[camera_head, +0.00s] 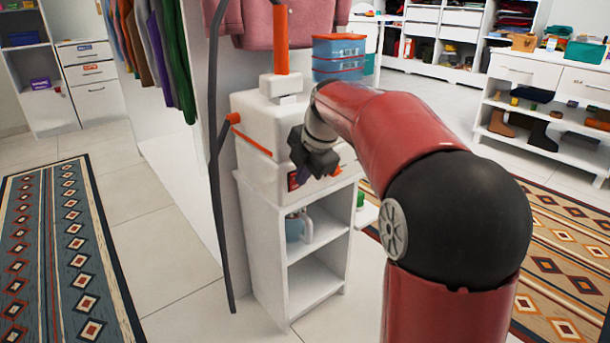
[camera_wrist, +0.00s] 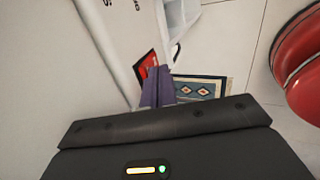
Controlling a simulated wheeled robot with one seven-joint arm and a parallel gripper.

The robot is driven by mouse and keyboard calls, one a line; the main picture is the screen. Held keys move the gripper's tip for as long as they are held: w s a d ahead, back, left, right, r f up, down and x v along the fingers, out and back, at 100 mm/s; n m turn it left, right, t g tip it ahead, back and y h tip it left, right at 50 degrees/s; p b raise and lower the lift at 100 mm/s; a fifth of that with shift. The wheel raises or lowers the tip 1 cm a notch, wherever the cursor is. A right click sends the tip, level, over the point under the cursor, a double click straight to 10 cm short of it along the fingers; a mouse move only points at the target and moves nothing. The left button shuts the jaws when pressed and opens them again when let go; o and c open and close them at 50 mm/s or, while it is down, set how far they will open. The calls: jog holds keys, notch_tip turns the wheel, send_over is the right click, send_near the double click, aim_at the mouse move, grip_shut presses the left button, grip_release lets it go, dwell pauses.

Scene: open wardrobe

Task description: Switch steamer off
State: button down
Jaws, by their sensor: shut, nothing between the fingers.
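The steamer (camera_head: 262,148) is a white box on a small white shelf stand, with an orange pole (camera_head: 281,45) and a blue water tank (camera_head: 338,55) on top. A small red and dark part, which looks like its switch (camera_head: 293,180), shows low on its front face, beside my gripper (camera_head: 313,165). In the wrist view the red switch (camera_wrist: 147,68) is just behind the tips of my fingers (camera_wrist: 157,88), which are together and empty. The fingers partly cover it. I cannot tell whether they touch it, or whether it is on or off.
A dark hose (camera_head: 216,150) hangs left of the steamer. A blue-grey jug (camera_head: 295,228) stands in the white shelf stand (camera_head: 290,270) below. A pink garment (camera_head: 255,22) hangs behind. Patterned rugs lie left (camera_head: 70,255) and right (camera_head: 560,255). Bare tile lies left of the stand.

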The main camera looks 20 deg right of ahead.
jog(key=shift+w+a+r+p, duration=0.1)
jog(key=shift+w+r+p, duration=0.1)
jog(key=shift+w+p, duration=0.1)
jog(key=shift+r+p, duration=0.5)
jog(key=shift+r, duration=0.25)
